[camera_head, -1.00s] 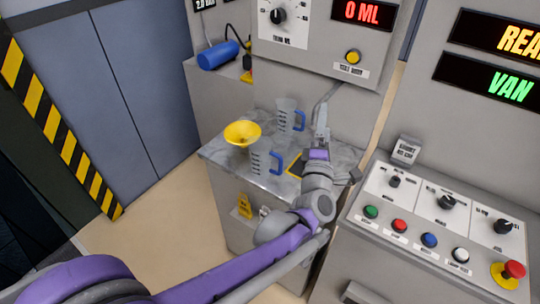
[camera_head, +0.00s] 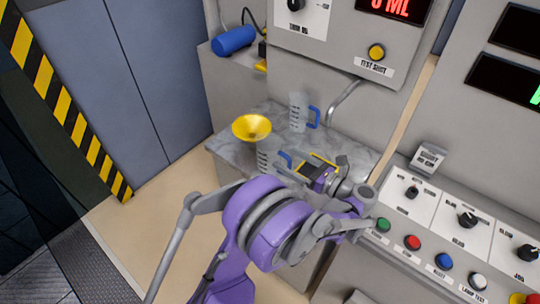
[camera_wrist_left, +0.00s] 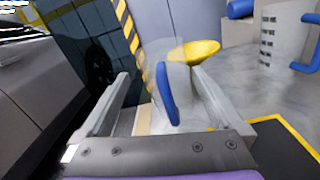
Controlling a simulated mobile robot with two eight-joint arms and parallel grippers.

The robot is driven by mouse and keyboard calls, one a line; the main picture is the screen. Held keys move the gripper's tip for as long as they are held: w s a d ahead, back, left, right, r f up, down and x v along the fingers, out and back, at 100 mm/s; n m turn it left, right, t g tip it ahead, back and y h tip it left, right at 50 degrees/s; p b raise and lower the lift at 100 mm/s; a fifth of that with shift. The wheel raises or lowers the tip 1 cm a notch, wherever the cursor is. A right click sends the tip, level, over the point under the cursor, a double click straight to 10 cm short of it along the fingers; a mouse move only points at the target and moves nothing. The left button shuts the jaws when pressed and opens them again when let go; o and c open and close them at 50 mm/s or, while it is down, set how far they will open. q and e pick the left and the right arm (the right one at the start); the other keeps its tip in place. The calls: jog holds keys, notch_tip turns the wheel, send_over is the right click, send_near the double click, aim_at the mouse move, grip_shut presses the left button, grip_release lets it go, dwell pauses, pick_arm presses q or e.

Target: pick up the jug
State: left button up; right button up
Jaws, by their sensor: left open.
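Two clear measuring jugs with blue handles stand on the grey marbled counter. The nearer jug (camera_head: 264,160) is partly hidden behind my arm and gripper in the head view; the farther jug (camera_head: 298,112) stands behind it. My left gripper (camera_head: 292,168) is open at the handle side of the nearer jug. In the left wrist view, its blue handle (camera_wrist_left: 168,98) shows between my open fingers (camera_wrist_left: 160,76), not gripped. Whether a finger touches it I cannot tell. The farther jug (camera_wrist_left: 282,38) shows at the right there. My right gripper is not in view.
A yellow funnel (camera_head: 251,127) sits right beside the nearer jug. A yellow-edged dark pad (camera_head: 318,160) lies beside my gripper. A metal spout (camera_head: 343,100) hangs behind. A button panel (camera_head: 440,225) stands to the right, and a blue cylinder (camera_head: 234,40) is at the back.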

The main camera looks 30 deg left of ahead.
pick_arm(q)
jog(key=a, duration=0.4)
jog(key=shift+w+r, duration=0.1)
jog(key=shift+w, duration=0.2)
jog(key=shift+d, duration=0.1)
grip_shut()
